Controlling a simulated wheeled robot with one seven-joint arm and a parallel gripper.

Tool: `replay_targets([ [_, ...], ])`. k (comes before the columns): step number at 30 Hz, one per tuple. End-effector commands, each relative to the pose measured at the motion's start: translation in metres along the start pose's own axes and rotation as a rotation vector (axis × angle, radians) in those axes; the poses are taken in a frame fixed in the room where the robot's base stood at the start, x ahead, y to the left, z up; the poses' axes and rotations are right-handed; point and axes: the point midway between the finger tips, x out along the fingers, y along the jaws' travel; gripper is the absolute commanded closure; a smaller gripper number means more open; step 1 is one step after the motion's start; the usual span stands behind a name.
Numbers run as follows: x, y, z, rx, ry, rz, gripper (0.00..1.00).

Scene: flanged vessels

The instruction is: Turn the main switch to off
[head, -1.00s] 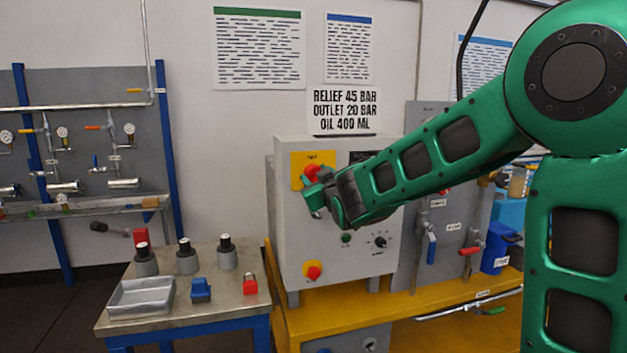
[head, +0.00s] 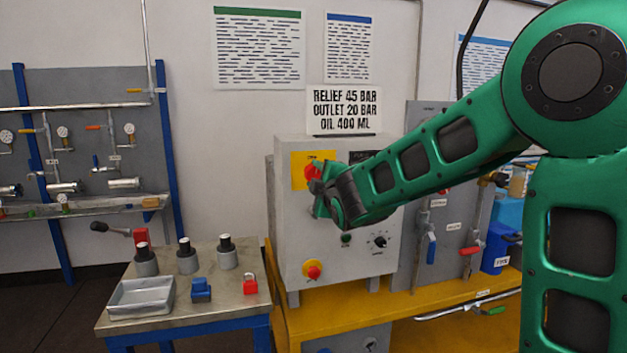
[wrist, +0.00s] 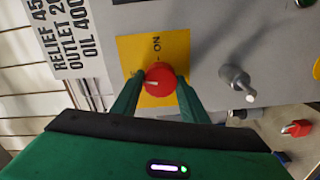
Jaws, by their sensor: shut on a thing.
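The main switch is a red round knob (head: 312,171) on a yellow plate (head: 298,172), high on the left of the grey control box (head: 290,235). In the wrist view the red knob (wrist: 160,79) sits between my two green fingers, with a pale mark on its face. The yellow plate (wrist: 150,48) shows "ON" beside it. My gripper (wrist: 158,92) is shut on the knob, one finger on each side. In the head view my gripper (head: 322,195) partly covers the knob and the box front.
A red emergency button (head: 313,270) on a yellow ring is low on the box. A black selector (head: 380,241) is at its right. A steel table (head: 225,290) with a tray (head: 141,296) and a red padlock (head: 249,284) stands left. A grey lever (wrist: 236,82) juts out near my gripper.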

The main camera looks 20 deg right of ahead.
Motion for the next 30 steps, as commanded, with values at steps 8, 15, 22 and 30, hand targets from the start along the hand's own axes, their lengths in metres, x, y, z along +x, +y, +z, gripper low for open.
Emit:
replay_targets([
  [8,-0.0006,-0.0041,-0.0028,-0.164,0.006,-0.007,0.82],
  [15,-0.0007,-0.0051,-0.0032,-0.233,0.007,-0.008,0.82],
  [22,-0.0008,-0.0059,-0.0034,-0.252,0.007,-0.01,0.82],
  [30,-0.0009,-0.0068,-0.0036,-0.252,0.008,-0.012,0.82],
])
